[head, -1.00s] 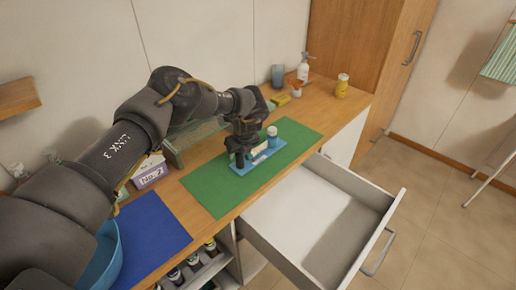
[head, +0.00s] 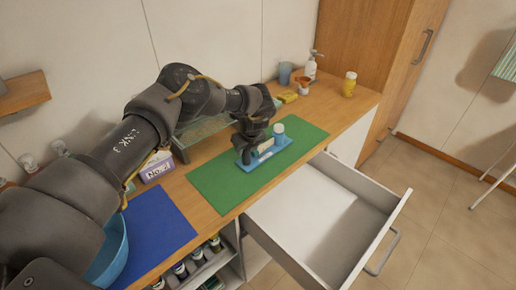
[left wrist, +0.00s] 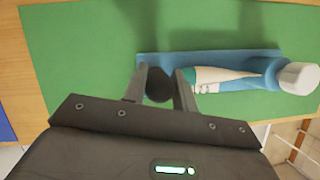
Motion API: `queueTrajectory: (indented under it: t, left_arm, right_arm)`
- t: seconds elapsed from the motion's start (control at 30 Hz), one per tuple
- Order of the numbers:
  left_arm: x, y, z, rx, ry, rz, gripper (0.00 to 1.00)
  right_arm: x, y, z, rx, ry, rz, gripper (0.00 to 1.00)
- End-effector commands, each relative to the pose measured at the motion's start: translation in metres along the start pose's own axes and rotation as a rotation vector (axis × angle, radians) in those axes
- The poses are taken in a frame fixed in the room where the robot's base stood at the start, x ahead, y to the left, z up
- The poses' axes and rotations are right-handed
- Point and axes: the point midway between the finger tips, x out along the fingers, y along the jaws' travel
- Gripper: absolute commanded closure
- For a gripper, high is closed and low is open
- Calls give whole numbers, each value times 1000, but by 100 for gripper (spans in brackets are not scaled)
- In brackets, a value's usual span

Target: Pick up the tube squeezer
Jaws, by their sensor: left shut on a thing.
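The tube squeezer has a blue base (head: 274,156) and lies on the green mat (head: 222,187) in the head view. In the left wrist view its blue base (left wrist: 235,60) runs to the right, with a white and teal tube (left wrist: 222,76) along it. In the head view my left gripper (head: 246,155) comes down onto this end. Whether the base is clear of the mat is hard to tell. My right gripper is out of view.
An open, empty-looking drawer (head: 315,215) juts out below the counter. A blue mat (head: 155,235) and a blue bowl (head: 112,255) are at left. A yellow bottle (head: 349,84), a blue cup (head: 285,72) and a white spray bottle (head: 310,68) stand at the back.

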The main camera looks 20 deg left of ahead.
Motion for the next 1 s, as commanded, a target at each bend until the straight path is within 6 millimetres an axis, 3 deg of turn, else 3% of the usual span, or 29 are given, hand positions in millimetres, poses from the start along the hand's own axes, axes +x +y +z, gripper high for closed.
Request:
queueTrajectory:
  t: [0.17, 0.33, 0.63, 0.8, 1.0]
  left_arm:
    - [-3, -1, 2, -2, -1, -3, 100]
    - [-18, -1, 9, -2, -3, -5, 100]
    - [-97, 20, -8, 5, -2, -8, 100]
    - [-129, 37, -32, 7, -5, -6, 100]
    - [-153, 52, -53, 3, -6, -3, 100]
  right_arm:
    - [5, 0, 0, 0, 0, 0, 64]
    - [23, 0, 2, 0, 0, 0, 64]
    - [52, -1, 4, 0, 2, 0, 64]
    - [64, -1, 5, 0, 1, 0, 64]
    - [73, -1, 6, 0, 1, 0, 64]
